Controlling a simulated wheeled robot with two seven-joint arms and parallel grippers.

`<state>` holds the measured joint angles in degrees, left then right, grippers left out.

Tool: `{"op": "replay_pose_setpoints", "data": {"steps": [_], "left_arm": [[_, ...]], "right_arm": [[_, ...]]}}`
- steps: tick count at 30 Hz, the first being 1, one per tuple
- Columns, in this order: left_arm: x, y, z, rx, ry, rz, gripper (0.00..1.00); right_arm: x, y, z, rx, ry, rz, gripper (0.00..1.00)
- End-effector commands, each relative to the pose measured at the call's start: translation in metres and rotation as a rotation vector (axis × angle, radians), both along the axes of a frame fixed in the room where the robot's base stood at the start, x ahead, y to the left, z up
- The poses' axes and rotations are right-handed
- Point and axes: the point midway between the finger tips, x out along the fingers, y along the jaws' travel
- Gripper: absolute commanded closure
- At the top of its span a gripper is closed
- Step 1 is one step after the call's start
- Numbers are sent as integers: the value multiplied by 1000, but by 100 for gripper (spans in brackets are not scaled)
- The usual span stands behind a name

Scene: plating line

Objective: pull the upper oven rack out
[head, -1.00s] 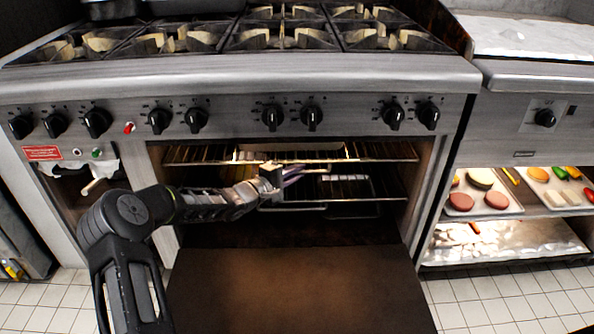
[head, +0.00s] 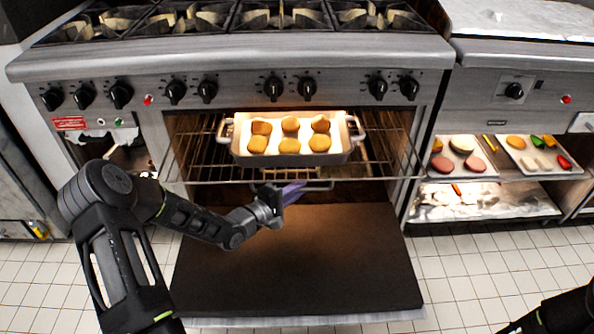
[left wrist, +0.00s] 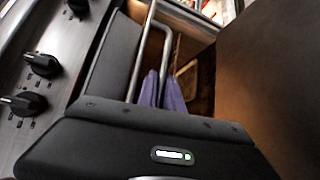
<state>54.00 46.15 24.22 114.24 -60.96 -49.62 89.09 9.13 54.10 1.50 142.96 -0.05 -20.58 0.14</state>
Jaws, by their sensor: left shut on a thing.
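The upper oven rack (head: 212,171) is a wire rack that stands out of the oven mouth, over the open door. My left gripper (head: 293,191) is at the rack's front edge, near its middle. Its purple fingers are shut on a metal bar there, seemingly the rack's pull handle (head: 320,187). In the left wrist view the purple fingers (left wrist: 163,90) close at a bent metal bar (left wrist: 141,50). The exact contact is partly hidden. My right gripper is out of view; only a dark part of that arm shows at the lower right.
A white baking dish (head: 290,158) with several golden rolls sits on the rack. The open oven door (head: 300,265) lies below it. Burners and knobs are above. At right, shelves hold trays of food (head: 462,170). The tiled floor in front is clear.

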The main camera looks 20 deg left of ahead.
Motion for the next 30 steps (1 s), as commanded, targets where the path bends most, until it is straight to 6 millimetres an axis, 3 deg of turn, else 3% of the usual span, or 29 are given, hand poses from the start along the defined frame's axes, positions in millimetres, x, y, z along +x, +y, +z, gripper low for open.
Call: {"op": "replay_pose_setpoints", "data": {"steps": [6, 12, 26, 27, 30], "left_arm": [[-39, -18, 2, -2, 3, 1, 100], [-60, -28, 0, 0, 2, 2, 100], [-66, -31, 0, 0, 0, 2, 100], [-66, -31, 0, 0, 0, 2, 88], [-66, -31, 0, 0, 0, 2, 81]], "right_arm": [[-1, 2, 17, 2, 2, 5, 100], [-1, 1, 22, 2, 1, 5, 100], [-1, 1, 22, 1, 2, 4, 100], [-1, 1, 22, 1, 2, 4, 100], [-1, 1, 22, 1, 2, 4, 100]]}}
